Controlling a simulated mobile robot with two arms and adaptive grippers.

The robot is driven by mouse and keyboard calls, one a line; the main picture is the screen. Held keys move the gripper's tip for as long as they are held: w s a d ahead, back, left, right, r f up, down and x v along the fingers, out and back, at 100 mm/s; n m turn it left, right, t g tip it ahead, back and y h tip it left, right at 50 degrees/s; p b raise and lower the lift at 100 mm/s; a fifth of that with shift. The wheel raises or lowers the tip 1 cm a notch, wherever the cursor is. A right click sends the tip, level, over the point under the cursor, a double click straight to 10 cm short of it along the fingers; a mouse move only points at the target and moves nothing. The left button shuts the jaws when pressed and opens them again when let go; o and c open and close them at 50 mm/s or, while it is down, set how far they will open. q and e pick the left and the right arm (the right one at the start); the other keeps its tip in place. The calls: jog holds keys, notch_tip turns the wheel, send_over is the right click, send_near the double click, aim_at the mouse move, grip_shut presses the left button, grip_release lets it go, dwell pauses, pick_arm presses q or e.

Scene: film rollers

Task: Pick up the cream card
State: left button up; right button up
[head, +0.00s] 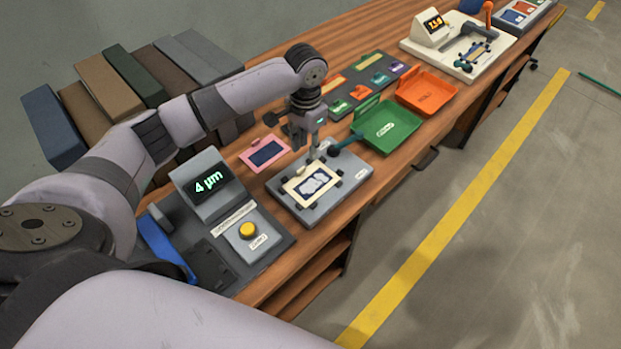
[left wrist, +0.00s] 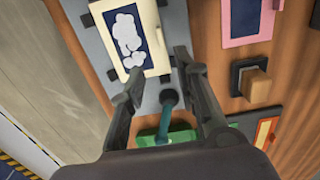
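The cream card (head: 289,187) has a dark blue window with a pale blotchy shape. It lies flat on a grey plate fixture (head: 346,189) with small black holders at its edges. My left gripper (head: 312,152) is just above the card's far edge, pointing down. In the left wrist view the cream card (left wrist: 157,46) is at the top, partly out of frame. There the left gripper's fingers (left wrist: 158,66) are spread apart near the card's edge, with nothing held between them. I cannot tell whether a finger touches the card. My right gripper is not in view.
A teal lever with a dark knob (left wrist: 168,97) stands close to the left gripper. A pink card (head: 249,155) lies behind the fixture. A green tray (head: 388,128) and an orange tray (head: 428,94) are to the right. A gauge reading 4 µm (head: 207,184) stands left.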

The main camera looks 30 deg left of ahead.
aim_at(304, 166)
pick_arm(q)
notch_tip(304, 166, down, 2)
jog(key=shift+f, duration=0.5)
jog(key=f, duration=0.2)
jog(key=f+p, duration=0.1)
jog(key=shift+s+a+f, duration=0.15)
jog(key=shift+a+f, duration=0.15)
jog(key=shift+f, duration=0.4)
jog(key=shift+c, duration=2.1)
grip_shut()
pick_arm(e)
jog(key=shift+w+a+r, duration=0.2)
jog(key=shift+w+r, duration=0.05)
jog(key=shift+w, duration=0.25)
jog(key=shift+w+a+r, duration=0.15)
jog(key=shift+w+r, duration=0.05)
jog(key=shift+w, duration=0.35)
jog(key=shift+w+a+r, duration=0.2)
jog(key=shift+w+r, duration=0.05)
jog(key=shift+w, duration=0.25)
